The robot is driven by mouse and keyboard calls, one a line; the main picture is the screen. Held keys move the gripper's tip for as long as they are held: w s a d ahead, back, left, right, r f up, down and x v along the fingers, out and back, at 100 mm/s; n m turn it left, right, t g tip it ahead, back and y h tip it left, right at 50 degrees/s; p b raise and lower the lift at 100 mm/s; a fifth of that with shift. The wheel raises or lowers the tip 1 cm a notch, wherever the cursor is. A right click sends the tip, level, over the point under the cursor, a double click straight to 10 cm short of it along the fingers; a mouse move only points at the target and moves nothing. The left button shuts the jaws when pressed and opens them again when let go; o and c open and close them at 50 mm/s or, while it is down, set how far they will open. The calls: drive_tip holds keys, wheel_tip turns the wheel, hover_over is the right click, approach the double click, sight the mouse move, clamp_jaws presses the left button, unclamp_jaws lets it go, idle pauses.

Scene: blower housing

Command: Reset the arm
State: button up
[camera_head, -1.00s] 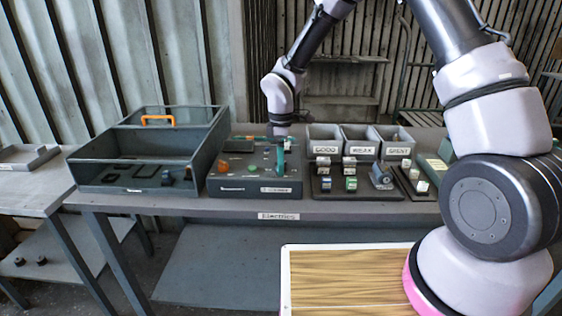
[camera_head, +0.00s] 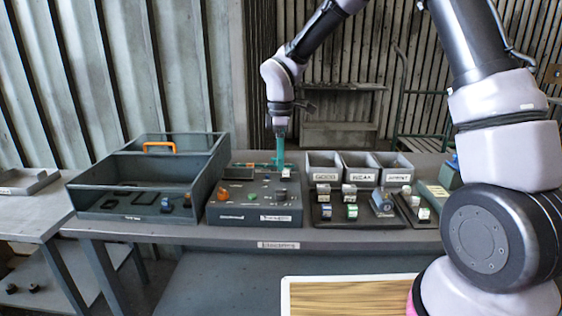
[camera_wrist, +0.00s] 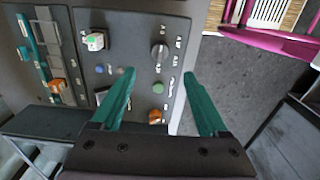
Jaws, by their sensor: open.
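My gripper (camera_head: 280,150) hangs from the arm above the back part of the dark control panel box (camera_head: 238,213) in the head view. In the wrist view, its two teal fingers (camera_wrist: 155,100) are apart with nothing between them. Under and around them, the panel face (camera_wrist: 130,60) shows a dark knob (camera_wrist: 158,50), a green button (camera_wrist: 157,88), an orange knob (camera_wrist: 154,116) and a white-topped block (camera_wrist: 95,40). The fingers appear above the panel, not gripping any part of it.
A grey open tray with an orange handle (camera_head: 160,147) stands left of the panel. Three labelled bins, GOOD (camera_head: 324,168), WEAK (camera_head: 360,168) and SPENT (camera_head: 394,169), stand right, behind small holders with batteries (camera_head: 352,212). The table's front edge (camera_head: 200,234) is clear.

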drive_tip(key=s+d+r+m+t, duration=0.2)
drive_tip(key=s+d+r+m, duration=0.1)
drive_tip(key=d+r+m, duration=0.4)
drive_tip(key=s+d+r+m+t, duration=0.1)
drive_tip(key=s+d+r+m, duration=0.3)
drive_tip(key=d+r, duration=0.55)
drive_tip(key=s+d+r+m+t+y, duration=0.1)
drive_tip(key=s+d+r+m+t, duration=0.1)
drive_tip(key=s+d+r+m, duration=0.1)
drive_tip(key=s+d+r+m+t+y, duration=0.1)
drive_tip(key=s+d+r+m+t, duration=0.1)
drive_tip(key=s+d+m, duration=0.3)
drive_tip(key=shift+s+d+r+m, duration=0.2)
drive_tip(key=shift+s+r+m, duration=0.5)
drive_tip(key=shift+s+m, duration=1.25)
drive_tip(key=shift+s+n, duration=0.4)
drive_tip(key=shift+n, duration=0.05)
